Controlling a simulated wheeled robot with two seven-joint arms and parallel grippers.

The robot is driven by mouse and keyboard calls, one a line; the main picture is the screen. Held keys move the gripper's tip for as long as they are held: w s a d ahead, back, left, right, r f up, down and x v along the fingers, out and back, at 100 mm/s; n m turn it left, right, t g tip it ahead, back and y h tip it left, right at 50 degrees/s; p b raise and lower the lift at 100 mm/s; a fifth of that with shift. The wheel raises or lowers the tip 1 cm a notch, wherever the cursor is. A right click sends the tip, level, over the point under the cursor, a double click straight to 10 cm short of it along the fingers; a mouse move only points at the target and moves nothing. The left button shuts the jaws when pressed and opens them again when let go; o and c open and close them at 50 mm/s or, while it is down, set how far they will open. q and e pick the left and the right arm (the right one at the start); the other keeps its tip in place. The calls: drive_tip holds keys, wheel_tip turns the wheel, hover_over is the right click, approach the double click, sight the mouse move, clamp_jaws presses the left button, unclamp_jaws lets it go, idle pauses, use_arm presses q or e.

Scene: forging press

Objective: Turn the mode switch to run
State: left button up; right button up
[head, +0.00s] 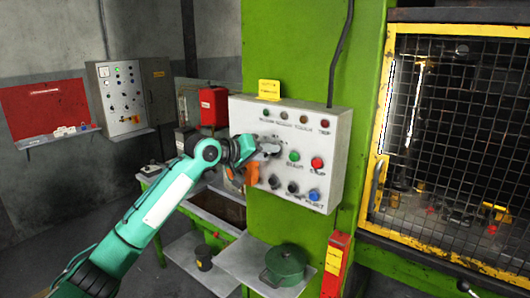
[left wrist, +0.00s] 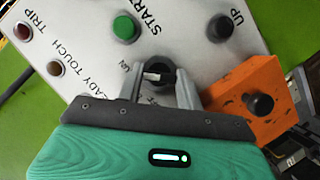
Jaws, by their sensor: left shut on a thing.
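The mode switch (left wrist: 158,74) is a black round knob with a white pointer mark, on the white control panel (head: 335,140). In the left wrist view the mark points left, and the lettering around the knob is partly hidden. My left gripper (head: 268,148) reaches the panel's left part; in the left wrist view its two grey fingers (left wrist: 160,85) are shut on the knob's sides. In the head view the gripper hides the knob. My right gripper is not in view.
An orange block (left wrist: 245,100) with a black knob sits close beside the fingers. The green START button (head: 294,156), red STOP button (head: 317,163) and blue button (head: 314,194) are near. A yellow-framed mesh guard (head: 455,130) stands right. A green pot (head: 285,262) is below.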

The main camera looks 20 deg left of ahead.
use_arm(q)
drive_tip(key=shift+f, duration=0.1)
drive_tip(key=o, duration=1)
drive_tip(key=b+v, duration=0.5)
drive_tip(key=v, duration=0.8)
drive_tip(key=shift+s+a, duration=0.25)
drive_tip(key=shift+s, duration=0.05)
